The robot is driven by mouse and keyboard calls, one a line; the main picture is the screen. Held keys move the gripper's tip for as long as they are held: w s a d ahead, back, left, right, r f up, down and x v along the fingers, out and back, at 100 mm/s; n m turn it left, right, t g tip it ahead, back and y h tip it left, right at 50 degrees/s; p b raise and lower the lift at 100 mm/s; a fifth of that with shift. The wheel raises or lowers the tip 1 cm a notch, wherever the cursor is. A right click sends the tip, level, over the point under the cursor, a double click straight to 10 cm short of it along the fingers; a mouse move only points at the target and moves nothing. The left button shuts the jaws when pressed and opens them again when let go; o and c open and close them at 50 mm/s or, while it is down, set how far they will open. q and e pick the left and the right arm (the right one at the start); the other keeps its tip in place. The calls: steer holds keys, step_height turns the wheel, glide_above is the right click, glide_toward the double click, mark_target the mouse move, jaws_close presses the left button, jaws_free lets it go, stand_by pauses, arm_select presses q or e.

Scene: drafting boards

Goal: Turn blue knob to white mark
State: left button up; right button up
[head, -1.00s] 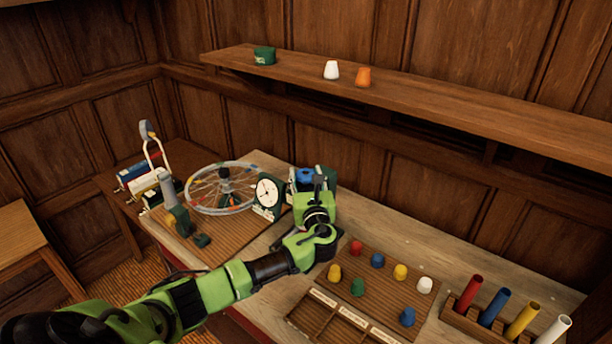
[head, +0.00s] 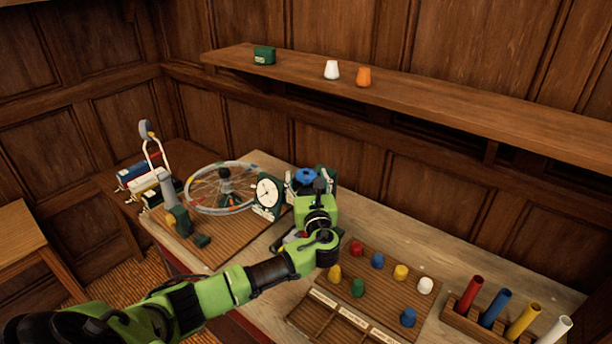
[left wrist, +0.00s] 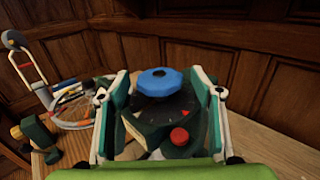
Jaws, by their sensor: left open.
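The blue knob (head: 306,175) is a faceted disc with a dark centre, on a dark green unit at the back of the bench. In the left wrist view the knob (left wrist: 160,82) stands above a dark dial plate (left wrist: 172,108) with small marks, one of them red. I cannot make out a white mark. My left gripper (head: 307,184) is open at the unit. In the left wrist view its fingers stand to the left and right of the knob, with gaps on both sides. A red button (left wrist: 179,136) sits on the near side of the unit. My right gripper is not in view.
A white-faced dial (head: 267,193) and a spoked wheel (head: 222,188) stand left of the unit. A board (head: 378,285) with several coloured pegs lies to the right, near a rack of coloured tubes (head: 462,310). A shelf (head: 450,100) runs along the wall above.

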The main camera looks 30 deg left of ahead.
arm_select(q)
steer(key=v, duration=1)
